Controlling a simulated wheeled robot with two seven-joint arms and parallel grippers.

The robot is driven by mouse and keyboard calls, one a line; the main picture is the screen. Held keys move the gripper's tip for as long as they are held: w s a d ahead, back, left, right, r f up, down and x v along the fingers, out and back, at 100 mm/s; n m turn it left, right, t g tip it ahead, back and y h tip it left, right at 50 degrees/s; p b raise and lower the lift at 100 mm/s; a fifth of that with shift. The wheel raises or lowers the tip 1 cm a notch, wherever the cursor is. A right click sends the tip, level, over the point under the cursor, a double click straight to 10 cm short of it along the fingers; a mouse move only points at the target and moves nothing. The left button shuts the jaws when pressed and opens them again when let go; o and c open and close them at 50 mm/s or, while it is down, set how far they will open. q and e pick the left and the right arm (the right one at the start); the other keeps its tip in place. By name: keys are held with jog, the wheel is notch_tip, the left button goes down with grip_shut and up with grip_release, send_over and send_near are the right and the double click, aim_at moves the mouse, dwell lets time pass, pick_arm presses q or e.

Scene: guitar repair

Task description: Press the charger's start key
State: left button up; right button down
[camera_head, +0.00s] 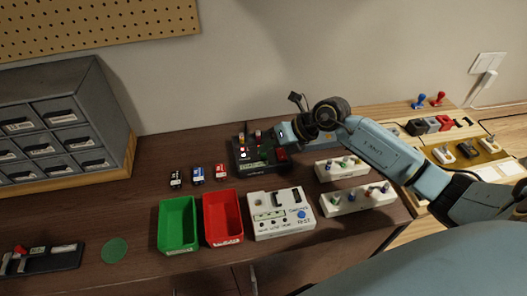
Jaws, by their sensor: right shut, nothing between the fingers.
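The dark charger (254,167) stands on the brown bench near the wall, with small coloured parts on its top and a red part (282,154) at its right end. I cannot tell which part is the start key. My right arm comes in from the right, and my right gripper (281,133) is at the charger's back right, close to the red part. The gripper is shut and holds nothing. Whether its tips touch the charger cannot be told. The gripper and wrist hide some of the charger's back right. My left gripper is not in view.
A green bin (178,246), a red bin (223,240) and a white device with a blue button (272,231) stand in front. Three small batteries (198,175) lie left of the charger. White racks (340,206) are at right, a drawer cabinet (75,75) at left.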

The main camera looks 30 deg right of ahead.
jog(key=shift+r, duration=0.25)
notch_tip(320, 180, up, 5)
jog(key=p, duration=0.4)
jog(key=shift+p, duration=0.3)
dwell(0.6)
jog(key=shift+f, duration=0.1)
